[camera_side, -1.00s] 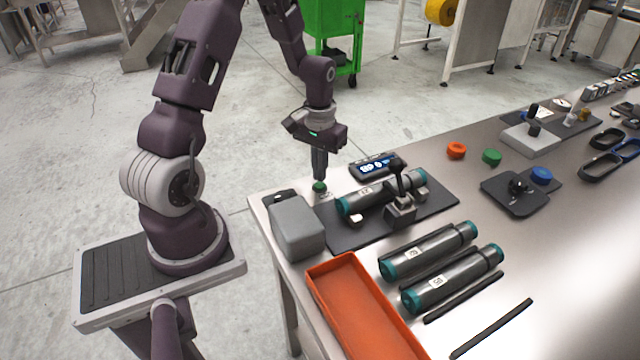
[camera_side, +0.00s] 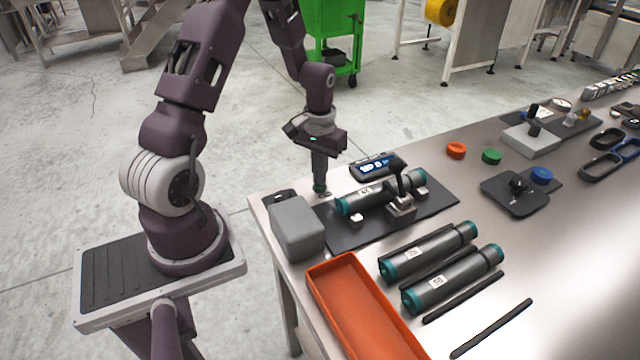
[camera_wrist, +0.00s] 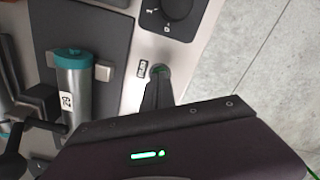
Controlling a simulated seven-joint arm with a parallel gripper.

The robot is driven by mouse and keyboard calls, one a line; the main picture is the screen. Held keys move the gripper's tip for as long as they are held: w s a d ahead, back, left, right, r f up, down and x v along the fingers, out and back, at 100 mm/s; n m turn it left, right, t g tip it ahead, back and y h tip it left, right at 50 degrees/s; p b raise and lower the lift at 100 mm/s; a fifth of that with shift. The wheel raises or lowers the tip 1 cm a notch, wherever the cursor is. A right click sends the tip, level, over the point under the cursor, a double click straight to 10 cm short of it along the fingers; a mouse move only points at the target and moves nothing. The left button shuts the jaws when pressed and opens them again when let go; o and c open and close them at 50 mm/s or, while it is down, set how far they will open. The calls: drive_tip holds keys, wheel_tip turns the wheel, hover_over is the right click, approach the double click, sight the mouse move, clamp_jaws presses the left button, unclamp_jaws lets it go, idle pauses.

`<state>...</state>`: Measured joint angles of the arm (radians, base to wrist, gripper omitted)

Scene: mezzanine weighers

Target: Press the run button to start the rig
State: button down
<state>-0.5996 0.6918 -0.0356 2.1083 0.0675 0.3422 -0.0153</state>
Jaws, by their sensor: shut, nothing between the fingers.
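The green run button (camera_side: 319,188) is near the table's far left edge, beside the dark rig plate (camera_side: 345,238). In the wrist view a sliver of the green button (camera_wrist: 159,69) shows past the fingertips, next to a small label (camera_wrist: 142,68). My gripper (camera_side: 319,183) is shut and empty, pointing straight down with its tips at the button, apparently touching it. The fingers (camera_wrist: 158,85) hide most of the button; how far it is pressed I cannot tell. On the rig a grey cylinder with teal ends (camera_side: 375,196) lies by a black toggle clamp (camera_side: 401,205). A display (camera_side: 376,166) behind it is lit blue.
A grey box (camera_side: 297,228) stands close in front of the button. An orange tray (camera_side: 335,290) and two more cylinders (camera_side: 430,250) lie nearer the front. Orange (camera_side: 456,150) and green (camera_side: 491,156) caps are farther right.

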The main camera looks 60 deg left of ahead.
drive_tip(key=shift+f, duration=0.25)
drive_tip(key=shift+r, duration=3.55)
